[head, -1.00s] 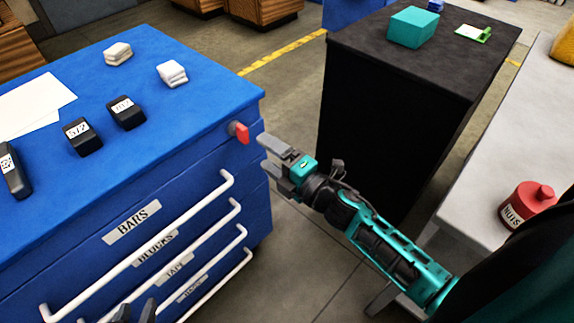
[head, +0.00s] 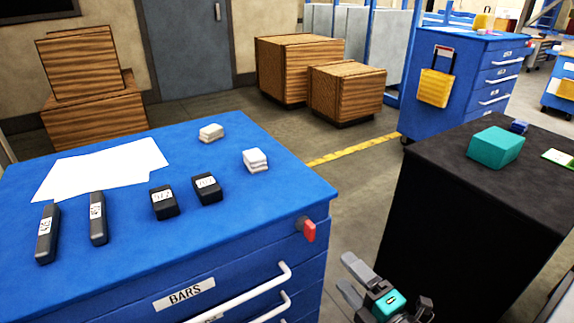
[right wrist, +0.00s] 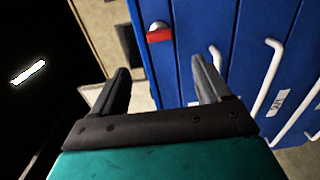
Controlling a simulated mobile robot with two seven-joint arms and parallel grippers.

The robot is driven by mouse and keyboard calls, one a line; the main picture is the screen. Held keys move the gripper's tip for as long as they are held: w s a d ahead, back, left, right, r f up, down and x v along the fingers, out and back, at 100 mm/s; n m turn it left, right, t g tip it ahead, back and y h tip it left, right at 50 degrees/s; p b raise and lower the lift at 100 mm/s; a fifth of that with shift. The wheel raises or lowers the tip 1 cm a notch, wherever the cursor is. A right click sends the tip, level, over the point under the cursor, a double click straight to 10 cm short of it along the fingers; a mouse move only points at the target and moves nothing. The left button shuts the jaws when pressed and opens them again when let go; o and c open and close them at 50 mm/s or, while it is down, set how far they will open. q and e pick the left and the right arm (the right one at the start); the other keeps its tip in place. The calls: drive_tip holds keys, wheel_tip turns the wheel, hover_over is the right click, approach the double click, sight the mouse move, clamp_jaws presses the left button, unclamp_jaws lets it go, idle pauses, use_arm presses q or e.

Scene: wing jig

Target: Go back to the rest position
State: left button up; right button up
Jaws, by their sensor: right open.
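My right gripper (head: 351,278) is low in the head view, right of the blue drawer cabinet (head: 100,253) and apart from its red latch (head: 309,230). In the right wrist view its two fingers (right wrist: 163,88) stand apart with nothing between them. The red latch (right wrist: 159,34) and the drawer handles (right wrist: 268,78) show beyond the fingers there. The drawers in view look shut. My left gripper does not show in the head view now.
On the cabinet top lie several dark labelled blocks (head: 164,203), white sheets (head: 105,168) and two pale stacks (head: 255,160). A black bench (head: 430,165) with a teal box (head: 496,146) stands to the right. Wooden crates (head: 298,68) stand behind. Open floor lies between cabinet and bench.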

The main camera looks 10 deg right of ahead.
use_arm(q)
drive_tip(key=p, duration=0.1)
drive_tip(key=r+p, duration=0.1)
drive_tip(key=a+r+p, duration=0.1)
drive_tip(key=p, duration=0.1)
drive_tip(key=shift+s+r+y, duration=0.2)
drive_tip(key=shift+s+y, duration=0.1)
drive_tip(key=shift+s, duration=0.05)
use_arm(e)
drive_tip(key=s+a+f+m+g+h, duration=0.1)
drive_tip(key=s+f+m+g+h, duration=0.1)
drive_tip(key=m, duration=0.7)
drive_tip(key=s+a+f+m+g+h, duration=0.1)
drive_tip(key=s+f+m+g, duration=0.3)
drive_tip(key=s+m, duration=0.5)
drive_tip(key=shift+a+f+m+h, duration=0.25)
drive_tip(key=shift+f+m+h, duration=0.25)
drive_tip(key=shift+f+m, duration=0.3)
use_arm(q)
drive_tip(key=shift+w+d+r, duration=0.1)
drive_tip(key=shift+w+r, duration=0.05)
